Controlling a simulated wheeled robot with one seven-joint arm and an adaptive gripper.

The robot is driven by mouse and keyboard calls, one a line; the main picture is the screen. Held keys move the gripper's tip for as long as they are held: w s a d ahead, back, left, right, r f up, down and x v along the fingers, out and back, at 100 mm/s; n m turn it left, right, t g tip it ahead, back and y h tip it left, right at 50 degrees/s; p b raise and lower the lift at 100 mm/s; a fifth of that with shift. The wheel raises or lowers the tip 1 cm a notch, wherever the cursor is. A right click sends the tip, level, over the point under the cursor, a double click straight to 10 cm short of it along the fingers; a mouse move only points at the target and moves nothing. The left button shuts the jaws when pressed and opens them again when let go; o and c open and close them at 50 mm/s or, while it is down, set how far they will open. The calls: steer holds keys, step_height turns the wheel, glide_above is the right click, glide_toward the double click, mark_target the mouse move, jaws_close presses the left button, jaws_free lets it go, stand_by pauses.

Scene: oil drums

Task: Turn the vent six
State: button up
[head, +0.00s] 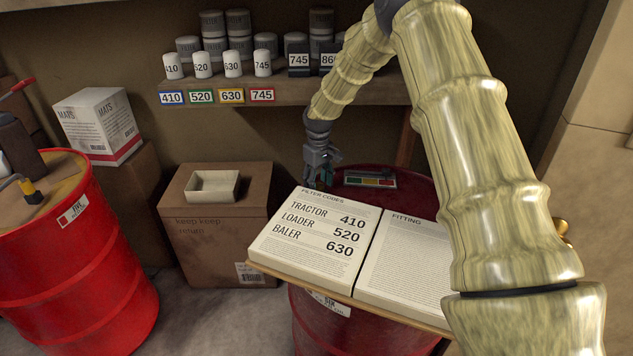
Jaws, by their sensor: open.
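Drum six (330,303) is a red drum at the centre right, its label partly covered by the board in front. Its dark red top shows only behind the open book. My gripper (321,178) is open and points down behind the book's upper left corner, over or beside the drum's left rim. Its fingertips are small and partly hidden by the book, and I cannot tell whether they touch anything.
Another red drum (85,265) stands left. A cardboard box (215,240) bears a white tray (212,186). A shelf (340,91) with canisters runs behind.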

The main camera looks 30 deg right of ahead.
mark_target(318, 184)
step_height(318, 184, up, 12)
stand_by(0.6)
steer(key=shift+f, duration=0.1)
